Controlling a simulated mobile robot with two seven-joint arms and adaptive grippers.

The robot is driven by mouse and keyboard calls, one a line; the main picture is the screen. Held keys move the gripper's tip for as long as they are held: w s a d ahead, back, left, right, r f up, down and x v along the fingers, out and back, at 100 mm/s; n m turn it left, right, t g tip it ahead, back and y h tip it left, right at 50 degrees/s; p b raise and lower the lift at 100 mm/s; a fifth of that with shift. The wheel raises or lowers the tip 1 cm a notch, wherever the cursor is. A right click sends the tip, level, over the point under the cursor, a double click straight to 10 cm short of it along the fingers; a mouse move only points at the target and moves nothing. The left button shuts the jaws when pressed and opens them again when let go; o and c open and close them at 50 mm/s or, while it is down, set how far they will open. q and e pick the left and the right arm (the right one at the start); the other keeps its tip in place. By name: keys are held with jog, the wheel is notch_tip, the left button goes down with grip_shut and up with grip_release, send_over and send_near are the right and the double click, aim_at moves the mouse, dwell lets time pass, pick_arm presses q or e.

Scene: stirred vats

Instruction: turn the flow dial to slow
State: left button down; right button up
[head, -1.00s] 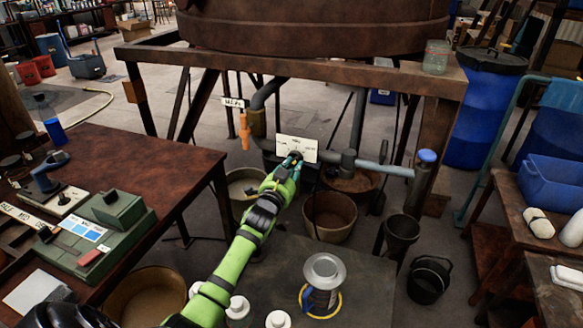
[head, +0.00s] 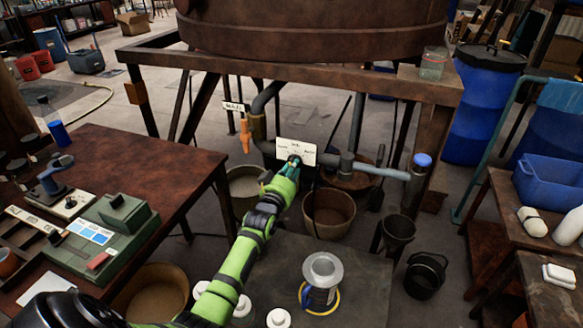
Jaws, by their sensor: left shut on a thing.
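The flow dial shows as a white plate (head: 297,147) with small dark lettering, fixed at the pipe below the big brown vat. The lettering is too small to read. My left gripper (head: 293,163) reaches up to the plate's lower middle and is shut on the dial's dark knob (head: 293,158). The fingers hide most of the knob, so I cannot tell which mark it points to. My right gripper is not in view.
An orange tap (head: 245,136) hangs left of the plate, and a grey pipe with a blue-capped post (head: 421,160) runs to its right. Buckets (head: 328,213) stand below. A metal funnel-topped can (head: 322,274) stands on the low dark table beneath my arm.

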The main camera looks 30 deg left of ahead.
pick_arm(q)
jog(key=shift+a+r+n+p, duration=0.1)
jog(key=shift+n+p, duration=0.15)
jog(key=shift+n, duration=1.55)
jog(key=shift+r+n+p, duration=0.1)
jog(key=shift+n+p, duration=0.1)
jog(key=shift+n, duration=1.6)
jog(key=c, duration=1.1)
grip_release()
jog(key=shift+o, duration=0.2)
jog(key=shift+s+f, duration=0.1)
jog(key=v, duration=1.2)
